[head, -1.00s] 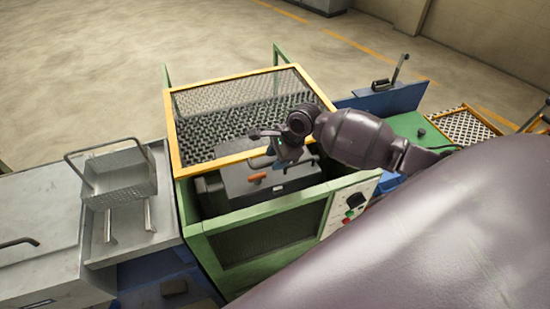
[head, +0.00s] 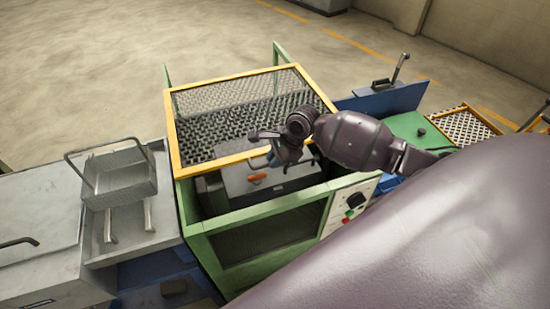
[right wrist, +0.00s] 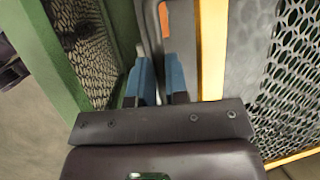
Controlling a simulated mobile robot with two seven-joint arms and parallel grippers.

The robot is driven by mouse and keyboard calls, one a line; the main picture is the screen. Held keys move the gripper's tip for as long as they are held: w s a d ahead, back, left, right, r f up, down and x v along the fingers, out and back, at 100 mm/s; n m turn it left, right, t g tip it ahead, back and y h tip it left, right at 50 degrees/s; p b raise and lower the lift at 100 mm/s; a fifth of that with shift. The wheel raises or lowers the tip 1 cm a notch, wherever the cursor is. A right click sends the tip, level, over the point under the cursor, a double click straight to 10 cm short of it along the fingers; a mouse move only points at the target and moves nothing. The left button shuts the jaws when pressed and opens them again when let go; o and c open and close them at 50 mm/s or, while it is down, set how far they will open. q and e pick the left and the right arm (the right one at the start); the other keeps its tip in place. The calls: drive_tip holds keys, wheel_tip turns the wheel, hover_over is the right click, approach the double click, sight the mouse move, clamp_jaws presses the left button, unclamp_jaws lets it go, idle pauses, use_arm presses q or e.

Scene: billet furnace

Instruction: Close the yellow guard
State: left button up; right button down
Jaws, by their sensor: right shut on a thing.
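The yellow guard (head: 222,161), a yellow frame with metal mesh, lies over the top of the green enclosure in the head view. Its yellow bar (right wrist: 212,50) and mesh also show in the right wrist view. My right gripper (head: 268,156) is at the guard's front bar, towards its right half. In the right wrist view its blue fingers (right wrist: 162,78) are shut on a grey handle (right wrist: 152,25) beside the yellow bar. The gripper and wrist hide most of the handle in the head view. My left gripper is not in view.
The green enclosure (head: 262,224) holds a grey box with an orange handle (head: 257,178). A control panel (head: 350,203) is at its right front. A wire basket (head: 122,178) stands on the grey bench at left. A blue machine with a lever (head: 398,67) stands at right.

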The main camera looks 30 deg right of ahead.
drive_tip(key=s+a, duration=0.2)
drive_tip(key=s, duration=0.6)
drive_tip(key=shift+s, duration=0.35)
drive_tip(key=c, duration=1.1)
unclamp_jaws()
drive_tip(key=shift+w+f, duration=0.1)
